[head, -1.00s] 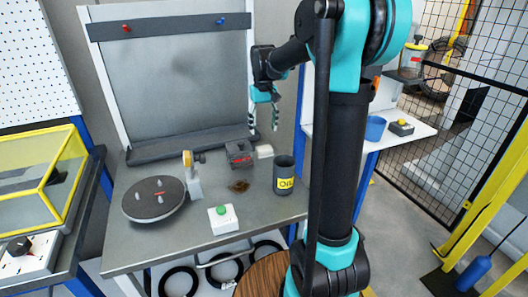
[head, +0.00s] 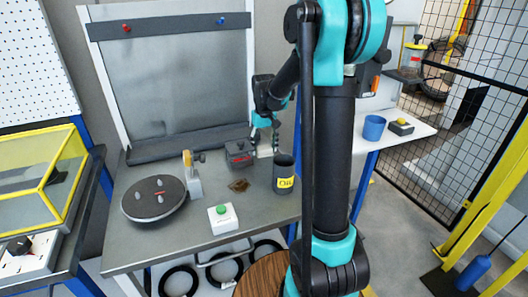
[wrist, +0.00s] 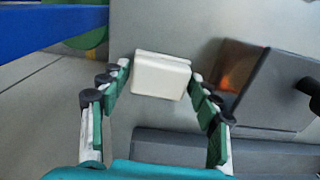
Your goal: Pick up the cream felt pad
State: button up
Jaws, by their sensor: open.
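The cream felt pad (wrist: 161,75) is a small pale block. In the wrist view it lies between my two fingertips, with a finger close on each side; whether they touch it I cannot tell. My gripper (wrist: 160,82) is open. In the head view my gripper (head: 265,147) is low over the back right of the grey bench, and its fingers largely hide the pad (head: 264,153).
A dark box (head: 239,153) stands just left of the pad and an oil cup (head: 284,178) just in front. A brown patch (head: 239,185), a round turntable (head: 153,199) and a green-button box (head: 222,217) are farther off. A backboard (head: 185,85) rises behind.

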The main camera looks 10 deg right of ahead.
aim_at(264, 147)
jog(key=shift+c, duration=0.2)
jog(key=c, duration=0.7)
jog(key=shift+r, duration=0.15)
notch_tip(264, 147, up, 20)
jog(key=shift+f, duration=0.15)
